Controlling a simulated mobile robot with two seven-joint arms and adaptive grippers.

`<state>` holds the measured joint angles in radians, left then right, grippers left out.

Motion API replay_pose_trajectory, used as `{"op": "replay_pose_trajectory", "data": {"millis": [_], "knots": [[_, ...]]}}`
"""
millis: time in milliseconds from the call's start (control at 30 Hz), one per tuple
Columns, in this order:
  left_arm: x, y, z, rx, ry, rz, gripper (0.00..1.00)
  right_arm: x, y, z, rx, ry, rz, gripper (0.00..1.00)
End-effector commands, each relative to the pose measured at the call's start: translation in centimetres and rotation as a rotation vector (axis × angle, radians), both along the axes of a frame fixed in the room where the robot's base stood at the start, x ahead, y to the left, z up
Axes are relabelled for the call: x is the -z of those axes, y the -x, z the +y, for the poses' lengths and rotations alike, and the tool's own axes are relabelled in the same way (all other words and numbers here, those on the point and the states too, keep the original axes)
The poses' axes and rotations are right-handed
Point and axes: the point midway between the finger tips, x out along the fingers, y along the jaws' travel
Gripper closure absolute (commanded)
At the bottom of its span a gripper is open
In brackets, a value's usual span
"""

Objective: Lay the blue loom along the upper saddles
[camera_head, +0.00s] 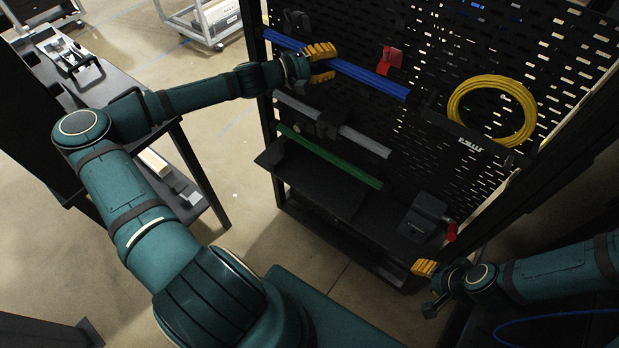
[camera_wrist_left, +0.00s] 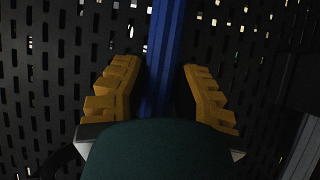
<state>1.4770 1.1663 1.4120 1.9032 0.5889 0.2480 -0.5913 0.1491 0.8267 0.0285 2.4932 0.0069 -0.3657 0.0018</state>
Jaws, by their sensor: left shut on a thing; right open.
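The blue loom (camera_head: 372,82) is a long straight bundle slanting across the upper part of the black perforated panel. My left gripper (camera_head: 321,63), with yellow fingers, is shut on it left of its middle. In the left wrist view the blue loom (camera_wrist_left: 165,50) runs between the two fingers, with the panel behind. A red clip (camera_head: 390,59) stands just above the loom's right half. A dark bracket (camera_head: 297,22) is near its left end. I cannot tell whether the loom rests in any saddle. My right gripper (camera_head: 424,268) is open and empty at the rack's lower right.
A grey bar (camera_head: 350,132) and a green loom (camera_head: 335,158) run below the blue one. A coiled yellow cable (camera_head: 492,112) hangs at the right. A black shelf (camera_head: 320,190) juts out below. A dark cart (camera_head: 190,150) stands left; floor between is clear.

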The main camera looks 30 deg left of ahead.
Motion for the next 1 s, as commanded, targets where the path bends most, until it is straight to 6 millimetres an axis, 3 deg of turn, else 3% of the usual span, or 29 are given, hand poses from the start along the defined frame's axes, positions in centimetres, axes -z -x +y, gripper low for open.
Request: {"op": "replay_pose_trajectory", "data": {"millis": [100,133,200,633,1000], "knots": [[0.3,0.0,0.0,0.0,0.001,-0.001,1.0,0.3,0.0,0.0,0.0,0.0,0.0,0.53],[0.3,0.0,0.0,0.0,0.001,-0.001,0.61,0.2,0.0,0.0,0.0,0.0,0.0,0.53],[0.2,0.0,0.0,0.0,0.001,-0.001,0.43,0.2,0.0,0.0,0.0,0.0,0.0,0.53],[0.3,0.7,0.6,-0.002,-0.001,0.001,0.43,0.2,0.0,0.0,0.0,0.0,0.0,0.53],[0.3,6.5,4.8,-0.005,-0.003,0.002,0.43,0.2,0.0,0.0,0.0,0.0,0.0,0.53]]}}
